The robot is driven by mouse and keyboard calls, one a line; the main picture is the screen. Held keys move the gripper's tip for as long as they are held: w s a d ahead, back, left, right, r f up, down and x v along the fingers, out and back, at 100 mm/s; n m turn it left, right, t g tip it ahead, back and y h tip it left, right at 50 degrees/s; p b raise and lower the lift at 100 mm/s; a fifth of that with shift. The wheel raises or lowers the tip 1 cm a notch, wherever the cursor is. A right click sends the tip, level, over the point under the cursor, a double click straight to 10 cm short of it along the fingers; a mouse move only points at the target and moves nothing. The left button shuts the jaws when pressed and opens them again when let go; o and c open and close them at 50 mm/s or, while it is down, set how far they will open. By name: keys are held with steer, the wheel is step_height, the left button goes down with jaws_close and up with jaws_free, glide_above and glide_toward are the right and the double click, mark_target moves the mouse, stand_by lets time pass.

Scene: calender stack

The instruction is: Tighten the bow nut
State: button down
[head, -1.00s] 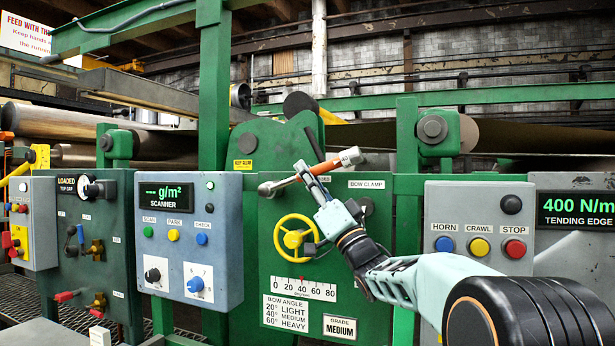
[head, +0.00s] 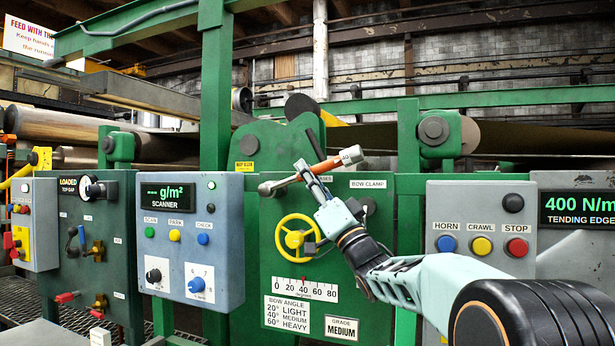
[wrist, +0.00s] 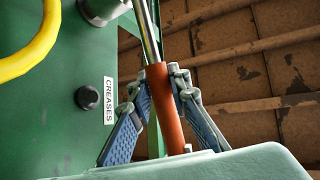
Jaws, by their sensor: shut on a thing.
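My gripper (head: 305,172) is shut on the orange grip of a wrench (head: 318,169), held up in front of the green bow panel (head: 345,255). The wrench is tilted, with its silver head at the lower left and a pale end marked 40 at the upper right. In the wrist view the orange grip (wrist: 165,110) stands between both blue-padded fingers, with a metal shaft above it. A dark round nut (head: 369,205) sits under the BOW CLAMP label, close beside my wrist in the picture. The wrench head is apart from this nut.
A yellow handwheel (head: 296,237) is on the panel below the wrench, above a bow angle scale (head: 304,289). The scanner box (head: 188,240) is to the left. A box with HORN, CRAWL and STOP buttons (head: 481,240) is to the right, behind my arm.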

steer(key=shift+s+a+b, duration=0.2)
steer(key=shift+s+b, duration=0.4)
steer(key=shift+b, duration=0.3)
stand_by(1.2)
steer(key=shift+s+a+r, duration=0.1)
steer(key=shift+s, duration=0.15)
steer(key=shift+b, duration=0.4)
stand_by(0.7)
steer(key=s+b, duration=0.1)
steer(key=s+a+b, duration=0.1)
steer(key=shift+s, duration=0.5)
stand_by(0.4)
